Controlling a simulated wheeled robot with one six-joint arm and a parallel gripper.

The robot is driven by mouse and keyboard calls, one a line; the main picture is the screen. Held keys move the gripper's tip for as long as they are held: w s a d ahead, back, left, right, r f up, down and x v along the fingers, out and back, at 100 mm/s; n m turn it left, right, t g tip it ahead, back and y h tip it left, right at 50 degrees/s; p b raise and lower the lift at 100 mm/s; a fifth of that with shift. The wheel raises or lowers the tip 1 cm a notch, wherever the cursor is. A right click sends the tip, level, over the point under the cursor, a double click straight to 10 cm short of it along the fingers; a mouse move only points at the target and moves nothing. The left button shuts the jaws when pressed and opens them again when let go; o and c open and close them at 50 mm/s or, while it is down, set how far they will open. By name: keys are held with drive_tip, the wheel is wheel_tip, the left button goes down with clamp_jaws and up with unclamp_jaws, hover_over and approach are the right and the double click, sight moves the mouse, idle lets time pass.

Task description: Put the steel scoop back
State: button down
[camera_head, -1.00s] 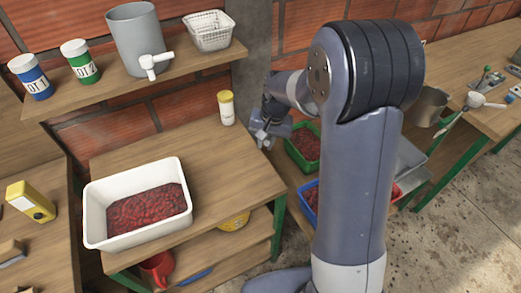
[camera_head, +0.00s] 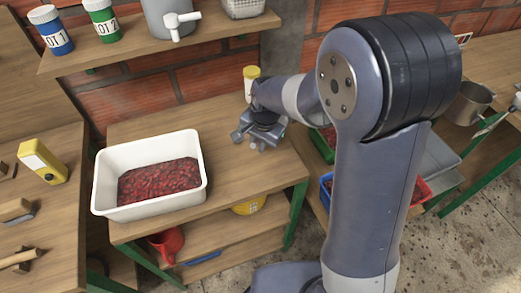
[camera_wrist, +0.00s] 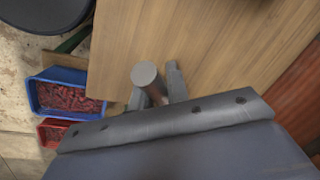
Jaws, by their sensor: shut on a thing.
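My gripper (camera_head: 260,140) is over the right part of the wooden table (camera_head: 225,135), right of the white tub. In the wrist view, my gripper (camera_wrist: 156,92) is shut on a grey, round-ended shaft, seen nearly end-on. I take this to be the handle of the steel scoop (camera_wrist: 146,75); its bowl is hidden in both views. A white tub (camera_head: 101,190) of red coffee cherries stands on the table.
A yellow-lidded jar (camera_head: 251,72) stands behind my gripper. The shelf (camera_head: 150,52) above holds two LOT jars, a grey vessel with a tap and a wire basket. A blue crate (camera_wrist: 45,103) and red crate (camera_wrist: 45,140) sit lower, beyond the table edge.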

drive_tip(key=shift+f, duration=2.15)
drive_tip(key=shift+f, duration=0.25)
drive_tip(key=c, duration=1.4)
unclamp_jaws()
drive_tip(key=shift+r, duration=0.1)
drive_tip(key=shift+o, duration=0.2)
drive_tip(key=shift+r, duration=0.45)
wheel_tip(320, 180, up, 11)
drive_tip(key=s+d, duration=0.1)
drive_tip(key=shift+s+d+r, duration=0.15)
drive_tip(key=shift+s+d, duration=0.15)
